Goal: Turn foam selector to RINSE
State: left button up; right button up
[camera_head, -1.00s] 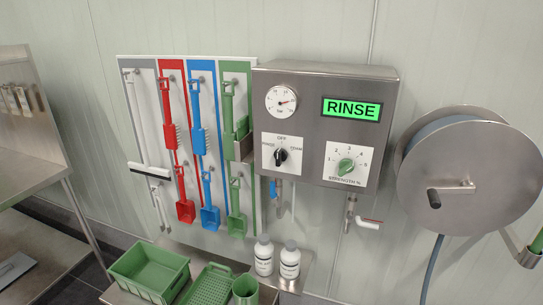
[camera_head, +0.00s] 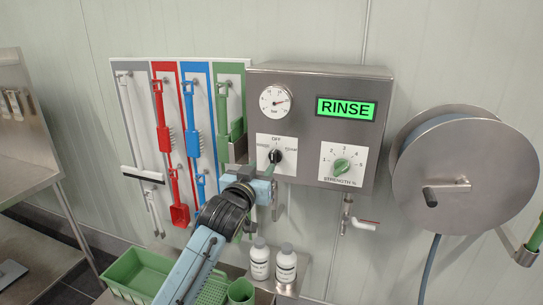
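The foam selector is a black knob (camera_head: 276,156) on a white plate marked OFF at the top, with a label at each side. It is on the steel control box (camera_head: 310,85). The green display (camera_head: 346,108) above it reads RINSE. The knob's exact pointing direction is too small to tell. My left gripper (camera_head: 271,169) reaches up from below, with its fingertips at the lower edge of the knob. I cannot tell if they touch it or how far apart they are. The gripper covers the plate's lower left part. My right gripper is not in view.
A green strength knob (camera_head: 341,166) is right of the selector, with a gauge (camera_head: 275,100) above. Coloured tools hang on a board at the left. A hose reel (camera_head: 465,175) is at the right. White bottles (camera_head: 286,265) and a green bin (camera_head: 135,270) stand below.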

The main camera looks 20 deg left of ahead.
aim_at(272, 154)
pick_arm(q)
jog(key=w, duration=0.9)
jog(key=shift+w+d, duration=0.1)
jog(key=shift+d, duration=0.1)
grip_shut()
